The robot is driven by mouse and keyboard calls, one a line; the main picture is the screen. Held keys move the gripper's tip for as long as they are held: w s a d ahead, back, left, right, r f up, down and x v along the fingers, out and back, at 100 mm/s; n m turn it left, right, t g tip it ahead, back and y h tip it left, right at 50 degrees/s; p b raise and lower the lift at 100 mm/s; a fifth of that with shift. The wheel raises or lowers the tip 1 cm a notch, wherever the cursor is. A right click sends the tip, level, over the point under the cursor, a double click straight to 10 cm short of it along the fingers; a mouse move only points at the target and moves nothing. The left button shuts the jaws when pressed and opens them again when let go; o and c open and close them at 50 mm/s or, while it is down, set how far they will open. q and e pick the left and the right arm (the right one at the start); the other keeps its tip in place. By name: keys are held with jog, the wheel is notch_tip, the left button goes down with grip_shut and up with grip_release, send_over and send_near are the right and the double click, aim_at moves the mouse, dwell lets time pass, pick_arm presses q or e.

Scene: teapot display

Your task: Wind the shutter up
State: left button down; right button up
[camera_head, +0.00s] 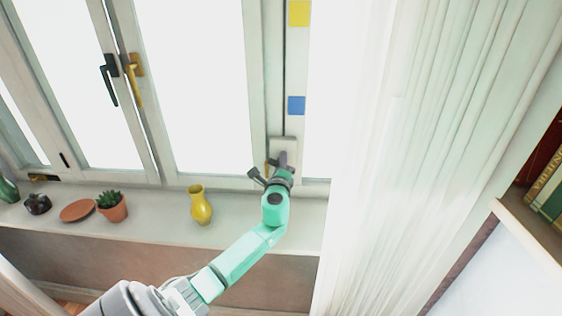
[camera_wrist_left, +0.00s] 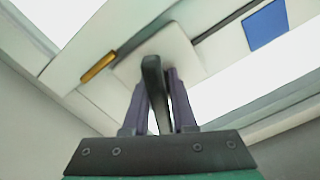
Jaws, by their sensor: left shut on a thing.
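My left gripper (camera_head: 283,160) reaches up to a pale box (camera_head: 284,144) low on the window frame. In the left wrist view, its purple fingers (camera_wrist_left: 158,82) are shut on a dark upright handle (camera_wrist_left: 152,72) in front of the pale box (camera_wrist_left: 180,45). A narrow dark strip (camera_head: 285,62) runs up the frame above the box. Beside it are a blue square (camera_head: 296,105) and a yellow square (camera_head: 299,13); the blue one also shows in the left wrist view (camera_wrist_left: 265,25). No shutter slats show; the panes are bright white. My right gripper is not in view.
The sill holds a yellow vase (camera_head: 201,205), a potted plant (camera_head: 111,206), a terracotta saucer (camera_head: 77,211) and a dark pot (camera_head: 37,203). A white curtain (camera_head: 415,150) hangs to the right. Window handles (camera_head: 109,79) are at the left. The sill between vase and gripper looks clear.

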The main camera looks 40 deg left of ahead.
pick_arm(q)
jog(key=shift+f, duration=0.2)
dwell(0.4)
jog(key=c, duration=0.7)
grip_release()
jog(key=shift+r, duration=0.1)
jog(key=shift+c, duration=0.2)
jog(key=shift+d, duration=0.1)
jog(key=b+v, duration=0.2)
jog(key=v, duration=1.2)
jog(key=shift+s+d, duration=0.15)
jog(key=shift+s, duration=0.05)
jog(key=shift+o, duration=0.3)
